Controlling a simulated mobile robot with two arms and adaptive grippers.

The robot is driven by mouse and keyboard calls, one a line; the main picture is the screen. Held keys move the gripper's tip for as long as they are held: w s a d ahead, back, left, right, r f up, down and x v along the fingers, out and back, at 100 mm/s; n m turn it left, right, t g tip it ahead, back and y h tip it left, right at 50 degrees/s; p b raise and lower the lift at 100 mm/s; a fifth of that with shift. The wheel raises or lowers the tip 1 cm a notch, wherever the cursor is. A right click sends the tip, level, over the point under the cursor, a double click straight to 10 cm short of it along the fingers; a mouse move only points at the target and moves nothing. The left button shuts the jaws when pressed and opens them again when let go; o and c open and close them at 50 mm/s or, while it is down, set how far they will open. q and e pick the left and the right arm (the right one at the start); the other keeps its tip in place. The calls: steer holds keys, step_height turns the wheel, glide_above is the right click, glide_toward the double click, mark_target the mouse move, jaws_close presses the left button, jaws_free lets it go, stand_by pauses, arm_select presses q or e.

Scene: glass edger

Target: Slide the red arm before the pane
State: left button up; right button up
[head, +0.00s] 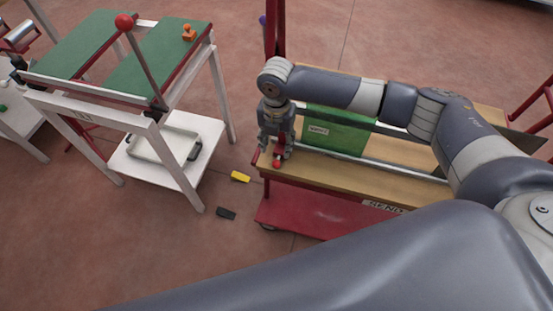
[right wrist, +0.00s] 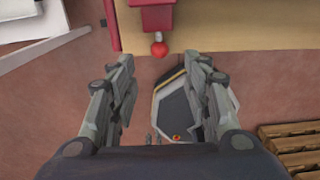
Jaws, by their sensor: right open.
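A red arm with a round red knob (head: 277,163) sits at the left end of the wood-topped cart. In the right wrist view the red arm (right wrist: 152,17) is a block at the top, with its knob just beyond and between the fingertips. My right gripper (head: 276,145) is over this end of the cart, pointing down. Its fingers (right wrist: 161,62) are spread with nothing between them, and I cannot tell whether they touch the arm. A green pane (head: 345,130) with a white label stands on the cart, partly behind my right arm. My left gripper is out of view.
The cart has a red lower shelf (head: 300,215) and a tall red post (head: 271,30). A green-topped table (head: 95,45) with a red-knobbed lever stands left. Yellow (head: 240,176) and black (head: 226,213) pieces lie on the floor. A wooden pallet (right wrist: 295,145) is lower right.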

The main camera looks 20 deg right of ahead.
mark_target(277, 162)
step_height(277, 162, down, 10)
steer(key=shift+r, duration=0.2)
jaws_close()
steer(key=shift+d, duration=0.1)
